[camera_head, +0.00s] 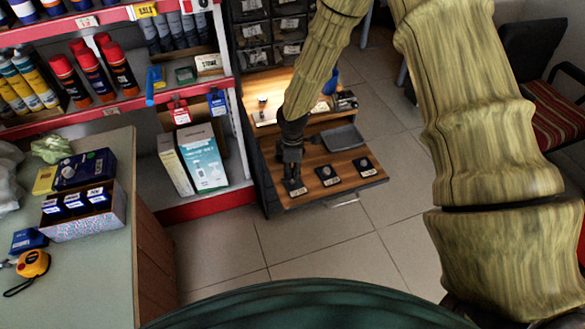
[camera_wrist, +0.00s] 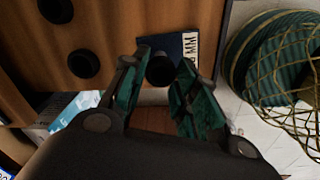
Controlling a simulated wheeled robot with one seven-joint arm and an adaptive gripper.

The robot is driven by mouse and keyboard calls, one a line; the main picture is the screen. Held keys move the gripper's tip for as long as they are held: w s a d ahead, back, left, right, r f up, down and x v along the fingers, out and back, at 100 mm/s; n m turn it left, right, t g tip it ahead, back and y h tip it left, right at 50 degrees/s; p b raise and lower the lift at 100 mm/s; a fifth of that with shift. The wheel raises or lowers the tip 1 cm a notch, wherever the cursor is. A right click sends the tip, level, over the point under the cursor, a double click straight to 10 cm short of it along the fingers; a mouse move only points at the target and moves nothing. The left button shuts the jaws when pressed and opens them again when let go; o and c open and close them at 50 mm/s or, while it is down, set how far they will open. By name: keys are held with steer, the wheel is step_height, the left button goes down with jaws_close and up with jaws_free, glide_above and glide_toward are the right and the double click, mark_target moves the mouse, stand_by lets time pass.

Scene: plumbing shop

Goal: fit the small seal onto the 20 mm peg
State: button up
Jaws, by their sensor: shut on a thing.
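My gripper (camera_head: 292,172) points down over the leftmost of three small dark labelled plates (camera_head: 295,187) on the wooden shelf. In the wrist view my gripper (camera_wrist: 162,82) has its fingers closed about a small dark round piece (camera_wrist: 160,70), taken to be the small seal. Behind the piece is a dark plate (camera_wrist: 183,45) with a white label reading "MM"; its number is hidden. The peg cannot be told apart from the dark piece, nor whether the two touch. The middle plate (camera_head: 328,175) and right plate (camera_head: 367,165) stand clear of the gripper.
A grey tray (camera_head: 343,138) lies behind the plates. Two dark round things (camera_wrist: 84,63) show on the wood in the wrist view. A red-edged shelf rack (camera_head: 205,203) stands close on the left, with boxes (camera_head: 202,160). The tiled floor in front is clear.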

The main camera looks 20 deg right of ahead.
stand_by(0.4)
steer(key=o, duration=0.4)
steer(key=shift+r, duration=0.15)
step_height(320, 180, up, 11)
steer(key=p, duration=0.9)
stand_by(0.6)
steer(key=shift+s+f, duration=0.1)
steer(key=shift+f, duration=0.1)
